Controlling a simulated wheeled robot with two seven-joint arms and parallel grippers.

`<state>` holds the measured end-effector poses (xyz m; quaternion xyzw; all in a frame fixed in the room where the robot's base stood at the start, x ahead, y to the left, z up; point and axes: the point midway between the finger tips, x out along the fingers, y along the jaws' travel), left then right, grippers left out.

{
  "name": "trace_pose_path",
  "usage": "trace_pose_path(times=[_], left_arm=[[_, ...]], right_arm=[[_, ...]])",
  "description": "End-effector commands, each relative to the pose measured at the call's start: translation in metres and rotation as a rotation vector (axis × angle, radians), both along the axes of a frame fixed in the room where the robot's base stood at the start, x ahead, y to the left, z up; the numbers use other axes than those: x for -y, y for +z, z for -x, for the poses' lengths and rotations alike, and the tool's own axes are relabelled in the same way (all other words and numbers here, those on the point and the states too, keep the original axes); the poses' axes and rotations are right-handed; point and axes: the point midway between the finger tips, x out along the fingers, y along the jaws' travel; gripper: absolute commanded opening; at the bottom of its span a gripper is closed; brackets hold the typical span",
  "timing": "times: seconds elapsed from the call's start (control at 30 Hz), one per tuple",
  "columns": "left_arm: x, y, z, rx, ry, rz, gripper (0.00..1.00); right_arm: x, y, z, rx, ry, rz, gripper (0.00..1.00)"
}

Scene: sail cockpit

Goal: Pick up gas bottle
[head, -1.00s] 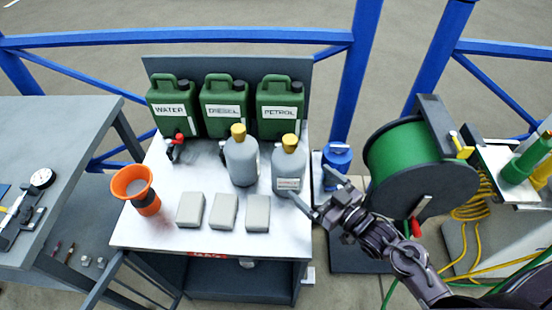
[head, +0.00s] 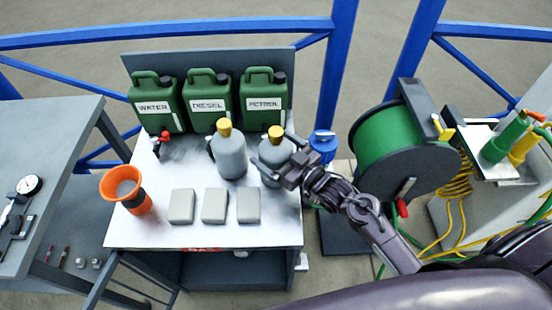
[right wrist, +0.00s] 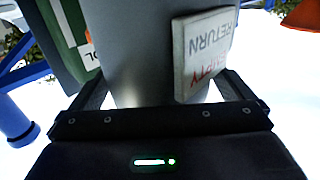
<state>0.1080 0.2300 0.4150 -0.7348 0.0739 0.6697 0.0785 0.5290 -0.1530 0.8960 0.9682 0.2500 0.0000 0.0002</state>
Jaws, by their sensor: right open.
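A grey gas bottle with a yellow cap (head: 274,151) stands upright at the right end of the white tabletop. My right gripper (head: 282,160) is at this bottle, with its open fingers on either side of it. In the right wrist view the grey bottle body (right wrist: 145,50) fills the space between the fingers. A white tag (right wrist: 205,52) reading "EMPTY RETURN" hangs on it. Whether the fingers touch the bottle cannot be told. A second grey bottle with a yellow cap (head: 229,153) stands just left of it. My left gripper is not in view.
Green canisters (head: 208,100) line the back of the table. Several grey blocks (head: 214,206) and an orange funnel (head: 127,190) are in front and left. A blue cylinder (head: 323,147) stands beyond the right edge, near a green hose reel (head: 388,142).

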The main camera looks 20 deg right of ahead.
Motion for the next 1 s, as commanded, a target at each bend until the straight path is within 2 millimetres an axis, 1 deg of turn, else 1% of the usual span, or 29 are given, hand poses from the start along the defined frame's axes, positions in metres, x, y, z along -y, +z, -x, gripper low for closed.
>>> trace_pose_path(times=[0.03,0.07,0.53,0.57,0.87,1.0], left_arm=[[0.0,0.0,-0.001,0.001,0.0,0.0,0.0],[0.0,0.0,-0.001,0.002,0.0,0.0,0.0],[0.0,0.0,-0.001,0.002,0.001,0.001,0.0],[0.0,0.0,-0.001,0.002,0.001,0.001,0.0],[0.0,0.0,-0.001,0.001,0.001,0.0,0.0],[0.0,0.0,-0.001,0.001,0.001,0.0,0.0]], right_arm=[[0.0,0.0,0.0,0.0,0.0,0.0,0.97],[0.0,0.0,0.0,0.0,0.0,0.0,0.93],[0.0,0.0,0.0,0.0,0.0,0.0,0.32],[0.0,0.004,-0.001,0.008,0.0,-0.001,0.3],[0.0,0.006,-0.001,0.008,0.0,-0.001,0.3],[0.001,0.015,-0.001,0.01,0.0,-0.001,0.3]])
